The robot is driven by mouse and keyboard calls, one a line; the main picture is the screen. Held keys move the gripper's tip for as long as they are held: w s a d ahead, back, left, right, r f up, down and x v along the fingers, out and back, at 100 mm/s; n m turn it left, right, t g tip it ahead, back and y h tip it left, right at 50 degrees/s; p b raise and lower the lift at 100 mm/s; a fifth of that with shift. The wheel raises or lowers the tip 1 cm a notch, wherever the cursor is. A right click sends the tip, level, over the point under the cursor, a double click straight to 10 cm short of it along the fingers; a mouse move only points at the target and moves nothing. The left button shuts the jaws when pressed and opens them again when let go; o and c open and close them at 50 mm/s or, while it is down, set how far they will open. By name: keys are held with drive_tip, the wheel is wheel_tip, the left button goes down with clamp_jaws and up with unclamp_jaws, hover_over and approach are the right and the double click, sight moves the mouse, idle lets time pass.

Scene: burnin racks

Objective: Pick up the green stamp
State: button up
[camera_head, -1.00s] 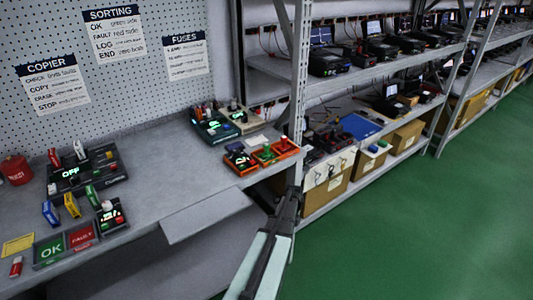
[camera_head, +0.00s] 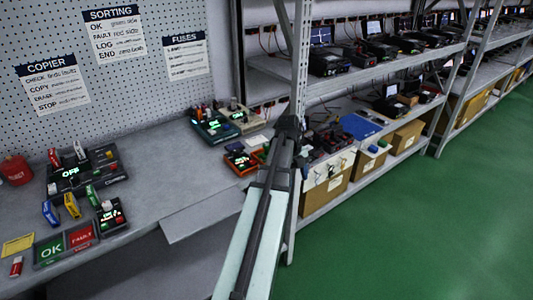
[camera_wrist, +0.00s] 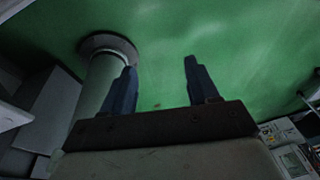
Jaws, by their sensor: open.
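The green stamp (camera_head: 266,148) stands in the orange tray on the bench's right end, just left of my arm in the head view. Only a small part of it shows; my arm hides much of the tray's right side, including the red stamp. My gripper (camera_head: 289,123) is up and to the right of the tray, small and dark in the head view. In the wrist view, my gripper's two fingers (camera_wrist: 158,75) are apart with nothing between them. They point at green floor, and no stamp shows there.
A metal shelf post (camera_head: 301,60) rises close to my gripper, with loaded shelves to the right. The bench middle (camera_head: 165,165) is clear.

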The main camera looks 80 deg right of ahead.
drive_tip(key=w+d+r+n+t+h, duration=0.1)
drive_tip(key=w+d+r+n+h, duration=0.2)
drive_tip(key=w+r, duration=0.55)
drive_tip(key=w+d+r+n+h, duration=0.15)
drive_tip(key=w+r+n, duration=0.35)
drive_tip(key=r, duration=0.6)
drive_tip(key=m, duration=0.1)
hover_over(266, 145)
drive_tip(key=w+a, duration=0.1)
drive_tip(key=a, duration=0.1)
wheel_tip(266, 145, down, 8)
drive_tip(key=shift+x, duration=2.8)
drive_tip(key=shift+s+d+r, duration=0.1)
drive_tip(key=shift+s+d, duration=0.05)
clamp_jaws()
drive_tip(key=shift+r, duration=0.1)
wheel_tip(266, 145, up, 10)
